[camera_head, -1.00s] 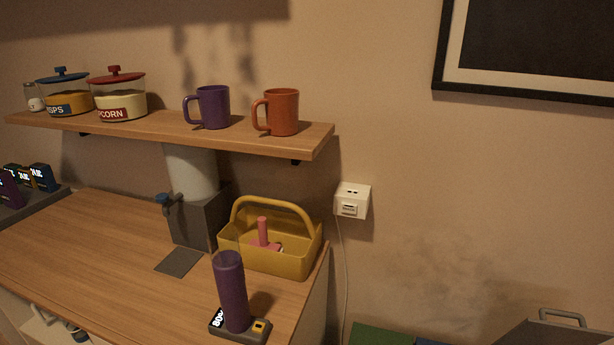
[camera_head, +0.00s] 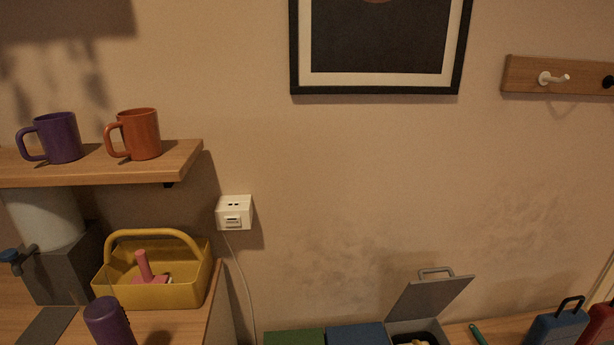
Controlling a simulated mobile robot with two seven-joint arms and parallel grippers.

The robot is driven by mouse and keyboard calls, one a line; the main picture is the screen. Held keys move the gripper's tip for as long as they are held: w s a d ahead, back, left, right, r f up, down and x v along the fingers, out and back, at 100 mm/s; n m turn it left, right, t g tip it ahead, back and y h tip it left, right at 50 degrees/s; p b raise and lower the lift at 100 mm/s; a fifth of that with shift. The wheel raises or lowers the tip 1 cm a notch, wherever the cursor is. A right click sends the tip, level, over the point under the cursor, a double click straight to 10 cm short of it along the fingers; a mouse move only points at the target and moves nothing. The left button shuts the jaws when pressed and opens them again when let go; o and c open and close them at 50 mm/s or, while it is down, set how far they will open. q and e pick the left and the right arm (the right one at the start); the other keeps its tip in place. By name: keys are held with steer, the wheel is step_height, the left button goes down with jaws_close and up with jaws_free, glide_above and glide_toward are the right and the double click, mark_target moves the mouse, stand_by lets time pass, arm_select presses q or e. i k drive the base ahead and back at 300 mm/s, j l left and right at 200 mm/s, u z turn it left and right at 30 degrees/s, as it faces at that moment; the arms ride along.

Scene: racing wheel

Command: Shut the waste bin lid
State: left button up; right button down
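A grey bin at the bottom right of the head view has its lid (camera_head: 431,297) raised and tilted, with a handle on its upper edge. The bin's opening (camera_head: 418,327) shows below the lid, with something yellow inside. I take this to be the waste bin; its lower part is cut off by the frame. Neither of my grippers is in view.
Next to the bin are a blue box top (camera_head: 355,336) and a green one (camera_head: 294,338). A blue case (camera_head: 556,328) and a red case (camera_head: 599,325) stand to the right. A wooden counter holds a yellow caddy (camera_head: 152,290) at left.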

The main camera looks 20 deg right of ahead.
mark_target(423, 298)
steer(key=k+l+z, duration=0.2)
steer(key=k+z, duration=0.15)
steer(key=k+l+z, duration=0.75)
steer(key=i+l+u, duration=0.1)
steer(key=i+l, duration=0.5)
steer(key=l, duration=0.2)
steer(key=i+l+u, duration=0.15)
steer(key=i+l, duration=0.45)
steer(key=l, duration=0.25)
steer(key=i+l+u, duration=0.15)
steer(key=i+l, duration=0.15)
steer(key=l, duration=0.15)
steer(key=i, duration=0.3)
